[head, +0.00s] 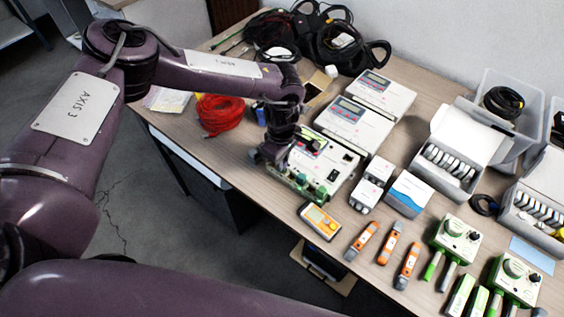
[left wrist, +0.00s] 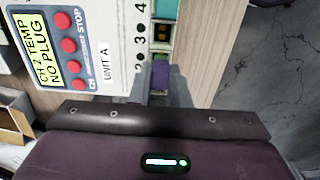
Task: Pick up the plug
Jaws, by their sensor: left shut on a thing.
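My left gripper (head: 270,156) is at the left edge of a white unit (head: 326,172) with green parts along its front side. In the left wrist view this unit (left wrist: 112,60) reads "UNIT A", and its screen (left wrist: 38,48) reads "CH 2 TEMP NO PLUG". The gripper (left wrist: 160,82) is shut on a small purple plug (left wrist: 160,72), by the unit's edge near the number 2. The gripper partly hides the plug; I cannot tell whether it is seated in a socket. My right gripper is not in view.
Red cable (head: 219,113) lies left of the gripper, black cables (head: 335,45) behind. Two more white units (head: 353,124) stand behind. A yellow meter (head: 320,221), orange tools (head: 390,243) and open white boxes (head: 455,152) fill the right. The table's front edge is close to the gripper.

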